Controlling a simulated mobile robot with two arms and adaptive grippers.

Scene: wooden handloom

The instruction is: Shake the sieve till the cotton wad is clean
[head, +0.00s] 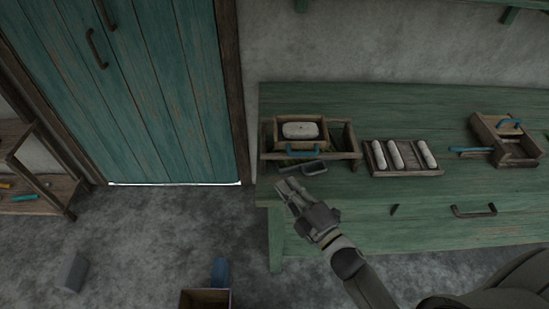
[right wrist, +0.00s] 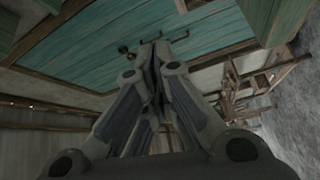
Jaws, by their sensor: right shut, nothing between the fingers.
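The cotton wad (head: 299,130) is a pale, rounded block lying in a small wooden box-like frame with a blue handle (head: 303,150) on its front, which looks like the sieve. This sits inside a larger wooden holder (head: 350,142) at the left end of the green bench. How clean the wad is cannot be told at this size. My right gripper (head: 288,187) is shut and empty, in front of the holder and apart from the blue handle. Its closed fingers also show in the right wrist view (right wrist: 155,60). My left gripper is not in view.
A dark-handled tool (head: 303,169) lies just in front of the holder, close to my right gripper. A wooden tray (head: 405,172) with three pale rolls stands to the right. A wooden device with blue handles (head: 519,150) is farther right. The green bench (head: 420,105) is clear behind them.

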